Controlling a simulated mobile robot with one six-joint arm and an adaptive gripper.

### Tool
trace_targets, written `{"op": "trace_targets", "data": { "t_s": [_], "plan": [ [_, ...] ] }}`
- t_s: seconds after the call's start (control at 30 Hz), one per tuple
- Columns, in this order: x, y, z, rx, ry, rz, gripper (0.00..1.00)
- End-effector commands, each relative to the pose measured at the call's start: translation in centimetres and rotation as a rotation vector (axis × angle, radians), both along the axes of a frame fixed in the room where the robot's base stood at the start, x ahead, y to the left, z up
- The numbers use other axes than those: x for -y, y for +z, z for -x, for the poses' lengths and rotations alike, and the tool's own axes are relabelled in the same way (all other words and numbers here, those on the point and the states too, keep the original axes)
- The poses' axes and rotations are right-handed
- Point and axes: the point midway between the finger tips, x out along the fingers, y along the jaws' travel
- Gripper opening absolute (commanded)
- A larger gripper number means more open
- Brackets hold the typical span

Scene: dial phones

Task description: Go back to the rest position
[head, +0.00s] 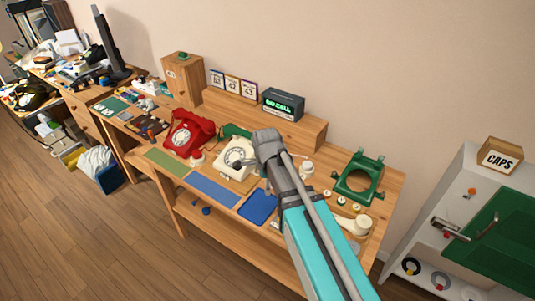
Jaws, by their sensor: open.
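My gripper (252,165) is above the workbench at the end of my arm, beside the cream dial phone (233,160). It is open, and nothing shows held in it. My arm partly hides it, so its fingertips are hard to make out. I cannot tell whether it touches the phone. The red dial phone (187,135) stands to the left with its handset on top. A cream handset (355,226) lies at the bench's right front.
Green (165,163) and blue (214,190) mats and a blue tray (258,207) lie along the front edge. A green frame (359,178) stands at right. A lit display (284,103) sits on the rear shelf. A CAPS box (500,157) tops the right cabinet. Open floor lies at left.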

Motion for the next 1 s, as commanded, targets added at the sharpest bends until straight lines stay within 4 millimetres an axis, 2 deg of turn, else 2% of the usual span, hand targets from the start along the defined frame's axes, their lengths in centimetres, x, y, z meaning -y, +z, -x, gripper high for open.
{"op": "trace_targets", "data": {
  "t_s": [0.37,0.57,1.0],
  "plan": [
    [0.9,0.0,0.3,0.0,0.055,0.0,1.0],
    [3.2,0.0,0.9,0.0,0.211,0.0,1.0],
    [9.9,0.0,3.4,0.0,0.719,0.0,1.0]
  ]
}}
